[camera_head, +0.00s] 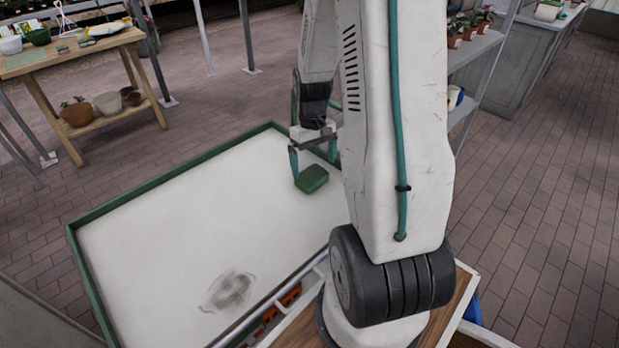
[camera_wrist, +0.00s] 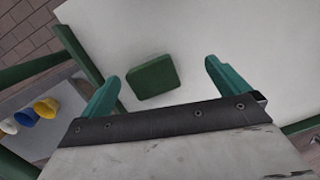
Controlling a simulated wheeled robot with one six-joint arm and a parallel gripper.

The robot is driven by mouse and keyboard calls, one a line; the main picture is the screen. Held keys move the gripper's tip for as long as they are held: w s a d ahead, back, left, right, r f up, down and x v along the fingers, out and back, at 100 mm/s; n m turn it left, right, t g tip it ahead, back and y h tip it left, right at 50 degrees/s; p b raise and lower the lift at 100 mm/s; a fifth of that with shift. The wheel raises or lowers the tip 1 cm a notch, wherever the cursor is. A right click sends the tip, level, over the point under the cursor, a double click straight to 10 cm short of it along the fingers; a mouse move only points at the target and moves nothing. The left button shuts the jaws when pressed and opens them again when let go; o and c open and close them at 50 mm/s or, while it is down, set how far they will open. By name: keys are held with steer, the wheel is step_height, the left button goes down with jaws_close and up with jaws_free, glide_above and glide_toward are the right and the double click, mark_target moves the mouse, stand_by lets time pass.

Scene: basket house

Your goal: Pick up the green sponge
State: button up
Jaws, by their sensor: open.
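The green sponge (camera_head: 312,179) lies on the white tabletop near its far right side in the head view. In the wrist view the sponge (camera_wrist: 154,77) is a dark green rounded block, slightly turned. My gripper (camera_head: 313,160) is above the sponge, with its teal fingers spread apart. In the wrist view my gripper (camera_wrist: 160,77) has the sponge between the lines of its two fingers, nearer the left one. No finger visibly grips the sponge. The exact height gap cannot be told.
The white table (camera_head: 160,220) has a raised green rim and a grey smudge near its front. Its middle is clear. A wooden bench (camera_head: 75,55) with pots stands at the back left. Shelves with potted plants stand at the right. Blue and yellow items (camera_wrist: 45,108) show beyond the rim.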

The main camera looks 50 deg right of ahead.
mark_target(309, 172)
steer(key=shift+n+t+h, duration=0.4)
steer(key=shift+n+t, duration=0.2)
steer(key=shift+n, duration=0.1)
steer(key=w+d, duration=0.1)
steer(key=w, duration=0.1)
steer(key=w+d+f, duration=0.1)
steer(key=d, duration=0.1)
steer(key=shift+w, duration=0.4)
steer(key=shift+w+d+f, duration=0.1)
steer(key=shift+f, duration=0.1)
steer(key=shift+n, duration=0.3)
steer(key=f, duration=0.7)
steer(key=shift+w+a+f, duration=0.2)
steer(key=shift+a+f, duration=0.05)
steer(key=c, duration=0.9)
steer(key=shift+o, duration=0.2)
steer(key=shift+r, duration=0.15)
